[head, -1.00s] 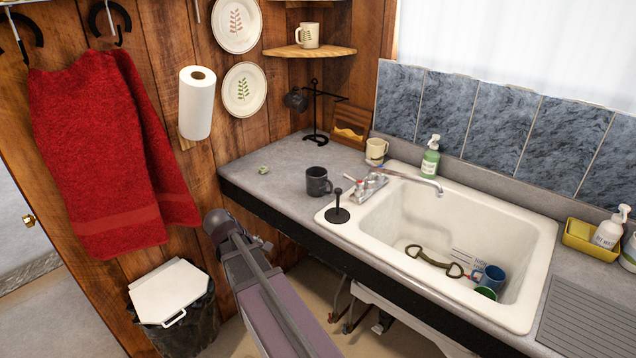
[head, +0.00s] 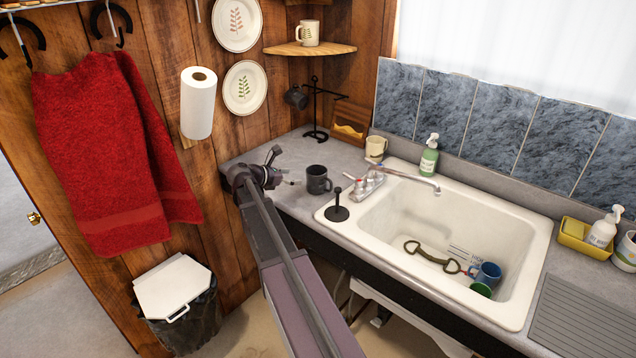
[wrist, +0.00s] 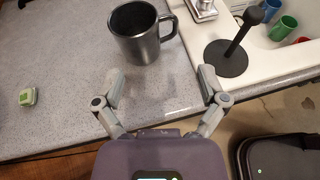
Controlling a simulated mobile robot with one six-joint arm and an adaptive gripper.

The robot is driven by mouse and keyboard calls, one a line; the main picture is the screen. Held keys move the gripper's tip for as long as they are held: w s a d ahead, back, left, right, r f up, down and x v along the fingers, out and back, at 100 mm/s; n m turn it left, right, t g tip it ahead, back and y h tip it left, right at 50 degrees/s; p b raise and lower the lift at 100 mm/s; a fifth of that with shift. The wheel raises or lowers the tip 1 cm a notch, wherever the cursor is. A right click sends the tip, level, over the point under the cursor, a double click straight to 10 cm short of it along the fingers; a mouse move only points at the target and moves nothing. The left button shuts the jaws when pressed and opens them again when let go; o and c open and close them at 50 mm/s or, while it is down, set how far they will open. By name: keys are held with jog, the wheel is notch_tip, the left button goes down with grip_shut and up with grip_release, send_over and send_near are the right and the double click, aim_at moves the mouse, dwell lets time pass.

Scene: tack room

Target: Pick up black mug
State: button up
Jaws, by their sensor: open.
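The black mug (head: 318,180) stands upright on the grey counter, left of the sink. In the wrist view the dark, empty mug (wrist: 138,45) is at top centre, with its handle on the right. My gripper (head: 284,168) is over the counter's left end, just left of the mug in the head view. In the wrist view my gripper (wrist: 160,83) is open and empty, its fingers spread either side of bare counter. The mug is beyond the fingertips, apart from them. A second dark mug (head: 296,97) hangs on a black mug stand (head: 315,110).
A black upright holder (head: 337,208) and the tap (head: 372,183) stand right of the mug, by the white sink (head: 420,270). A cream mug (head: 376,148) is behind. A small green item (wrist: 27,97) lies on the left. Counter between fingers and mug is clear.

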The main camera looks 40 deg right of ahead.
aim_at(320, 182)
jog(key=b+x, duration=0.3)
jog(key=x, duration=0.5)
jog(key=shift+d+f, duration=0.15)
jog(key=shift+d, duration=0.1)
jog(key=shift+s+d, duration=0.1)
dwell(0.3)
jog(key=shift+s+b+x, duration=0.2)
jog(key=shift+b+x, duration=0.8)
jog(key=shift+x, duration=1.5)
grip_shut()
